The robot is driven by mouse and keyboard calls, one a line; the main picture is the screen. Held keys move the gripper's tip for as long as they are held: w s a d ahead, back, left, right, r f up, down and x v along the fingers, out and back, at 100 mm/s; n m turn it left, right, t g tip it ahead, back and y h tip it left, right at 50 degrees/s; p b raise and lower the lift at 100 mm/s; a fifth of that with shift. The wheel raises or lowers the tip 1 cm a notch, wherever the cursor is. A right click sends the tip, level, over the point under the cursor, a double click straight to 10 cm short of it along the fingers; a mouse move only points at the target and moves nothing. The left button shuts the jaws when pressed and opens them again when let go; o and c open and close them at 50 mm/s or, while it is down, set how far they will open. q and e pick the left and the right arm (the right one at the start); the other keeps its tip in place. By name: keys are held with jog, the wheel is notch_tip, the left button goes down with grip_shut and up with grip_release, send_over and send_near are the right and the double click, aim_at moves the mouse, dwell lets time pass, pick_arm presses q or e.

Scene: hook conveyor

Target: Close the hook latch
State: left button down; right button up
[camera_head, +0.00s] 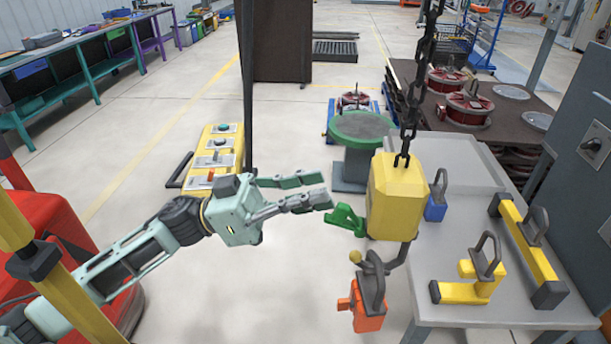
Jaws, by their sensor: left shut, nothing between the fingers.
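A yellow hook block (396,200) hangs from a dark chain. A dark hook (398,258) curves below it, with a yellow ball tip (355,257) at its left end. A green latch (345,218) sticks out to the left from the block, above the tip and apart from it, so the hook mouth is open. An orange lifting clamp (367,312) with a dark ring hangs at the hook. My left gripper (327,188) is shut and empty, with its fingertips just left of and slightly above the latch. My right gripper is out of view.
A grey table (440,312) on the right bears a blue clamp (436,207), a yellow clamp (470,285) and a yellow beam (528,246). A yellow control box (212,152) stands behind my left arm. A green round stand (362,128) is behind the block.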

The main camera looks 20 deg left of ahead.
pick_arm(q)
jog(key=shift+s+a+f, duration=0.1)
jog(key=shift+a+f, duration=0.2)
jog(key=shift+f, duration=0.4)
